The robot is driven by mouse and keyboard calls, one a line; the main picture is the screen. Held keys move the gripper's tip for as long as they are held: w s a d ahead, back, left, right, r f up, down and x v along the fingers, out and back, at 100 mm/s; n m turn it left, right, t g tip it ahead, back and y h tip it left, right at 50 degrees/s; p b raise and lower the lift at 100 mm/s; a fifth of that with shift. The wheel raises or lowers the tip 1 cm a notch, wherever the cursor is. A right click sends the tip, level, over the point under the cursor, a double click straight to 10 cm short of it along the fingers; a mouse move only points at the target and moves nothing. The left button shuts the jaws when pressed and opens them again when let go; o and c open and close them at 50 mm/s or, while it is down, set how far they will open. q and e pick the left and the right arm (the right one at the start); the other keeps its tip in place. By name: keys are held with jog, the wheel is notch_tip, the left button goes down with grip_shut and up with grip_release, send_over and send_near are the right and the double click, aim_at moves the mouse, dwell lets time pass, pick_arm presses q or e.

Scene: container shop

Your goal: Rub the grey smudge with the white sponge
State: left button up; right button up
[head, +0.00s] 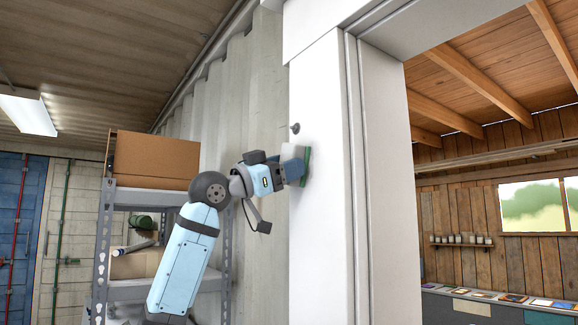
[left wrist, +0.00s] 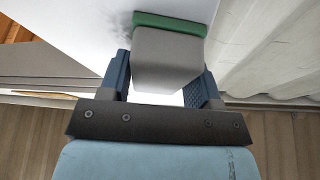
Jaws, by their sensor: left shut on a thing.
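My left gripper (head: 293,172) is shut on the white sponge (head: 291,153) at the white door post. In the left wrist view the sponge (left wrist: 167,60) is a pale block with a green pad (left wrist: 170,24), held between the two blue fingers (left wrist: 165,78). The green side faces the white surface and appears to be against it; exact contact is hard to tell. The grey smudge (left wrist: 120,22) shows as a dark blur on the white surface just left of the pad; part of it may be hidden behind the sponge. My right gripper is not in view.
The white post (head: 330,250) borders an open doorway to a wooden room on the right. A metal shelf with a cardboard box (head: 155,160) stands left, behind my left arm.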

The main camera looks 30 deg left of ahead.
aim_at(336, 140)
pick_arm(q)
jog(key=shift+d+r, duration=0.15)
jog(key=shift+r, duration=0.9)
jog(key=shift+s+d, duration=0.65)
jog(key=shift+d, duration=0.95)
jog(key=shift+s+d, duration=0.7)
jog(key=shift+d, duration=0.95)
jog(key=shift+s+d, duration=0.65)
jog(key=shift+d, duration=0.95)
jog(key=shift+s+a, duration=0.1)
jog(key=shift+a, duration=0.05)
jog(key=shift+s+a, duration=0.1)
jog(key=shift+s, duration=0.1)
jog(key=shift+s+a+b, duration=0.1)
jog(key=shift+s+a, duration=0.25)
jog(key=shift+s, duration=0.45)
jog(key=shift+s+a+b, duration=0.15)
jog(key=shift+s+a, duration=0.15)
jog(key=shift+s, duration=0.5)
jog(key=shift+s+a+b, duration=0.1)
jog(key=shift+s+a, duration=0.25)
jog(key=shift+s, duration=0.45)
jog(key=s, duration=0.1)
jog(key=s+a, duration=0.1)
jog(key=s, duration=0.1)
jog(key=shift+a, duration=0.1)
